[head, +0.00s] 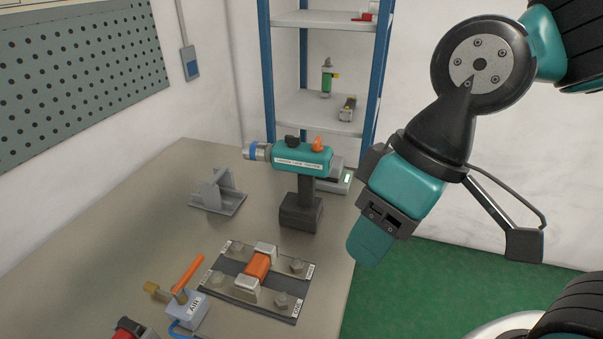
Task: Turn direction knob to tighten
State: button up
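A teal power driver (303,156) with a grey and blue nose pointing left stands upright on its dark base on the table. On its top are a black knob (292,141) and an orange pointed knob (318,144). I cannot tell for sure which is the direction knob. A white label (298,162) on its side is too small to read surely. My gripper (369,246) hangs to the right of the driver, apart from it, near the table's right edge. Its teal finger points down; the fingers overlap from this side, so their opening is hidden. I see nothing held.
A grey stand (217,193) sits left of the driver. A dark plate with bolts (245,272) and an orange block lies in front. A shelf (317,110) stands behind.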

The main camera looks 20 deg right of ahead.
aim_at(291, 141)
jog(key=u, duration=0.5)
jog(key=k, duration=1.15)
jog(key=z, duration=0.45)
jog(key=i, duration=1.55)
jog(key=u, duration=0.3)
